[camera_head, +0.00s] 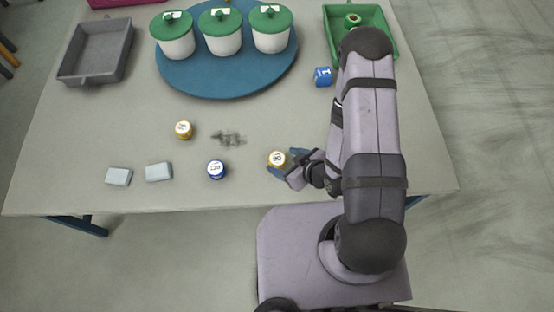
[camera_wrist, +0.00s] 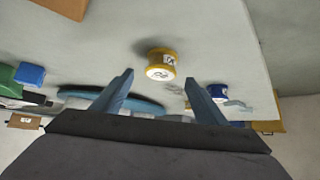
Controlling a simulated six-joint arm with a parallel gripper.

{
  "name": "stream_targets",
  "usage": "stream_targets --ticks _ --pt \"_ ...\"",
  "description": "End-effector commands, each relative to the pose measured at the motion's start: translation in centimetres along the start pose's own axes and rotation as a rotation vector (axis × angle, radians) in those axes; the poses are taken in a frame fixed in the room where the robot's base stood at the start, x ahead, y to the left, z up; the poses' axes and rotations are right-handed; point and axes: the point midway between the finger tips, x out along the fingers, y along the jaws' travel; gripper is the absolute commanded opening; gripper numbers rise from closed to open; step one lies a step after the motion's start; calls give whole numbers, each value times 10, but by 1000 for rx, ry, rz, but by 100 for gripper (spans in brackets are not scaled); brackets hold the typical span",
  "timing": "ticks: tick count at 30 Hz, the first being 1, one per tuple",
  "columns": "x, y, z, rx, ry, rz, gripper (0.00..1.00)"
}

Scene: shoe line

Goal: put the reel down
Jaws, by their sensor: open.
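A yellow reel (camera_head: 277,158) with a white labelled top stands on the table near its front edge. It also shows in the wrist view (camera_wrist: 161,59), just ahead of the gap between my fingertips. My gripper (camera_head: 284,162) is open beside the reel, with its blue fingers spread to either side. In the wrist view my gripper (camera_wrist: 160,78) shows a clear gap between the fingers, with nothing held. I cannot tell whether a finger touches the reel.
A blue reel (camera_head: 216,170) and another yellow reel (camera_head: 184,130) stand to the left, with two pale blocks (camera_head: 159,172) (camera_head: 118,176) beyond. Behind are lidded pots on a blue disc (camera_head: 225,92), a blue cube (camera_head: 323,76), grey tray (camera_head: 72,79) and green tray (camera_head: 391,45).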

Motion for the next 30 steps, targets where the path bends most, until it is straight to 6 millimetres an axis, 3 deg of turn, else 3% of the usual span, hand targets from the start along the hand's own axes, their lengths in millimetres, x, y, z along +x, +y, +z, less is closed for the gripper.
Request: stream_targets --ticks 5,15,25,30 --pt "9 -1 0 -2 0 -2 66" --pt "46 -2 1 -2 -1 -2 66" --pt "52 -1 2 0 -1 0 66" --pt "51 -1 2 0 -1 0 28"
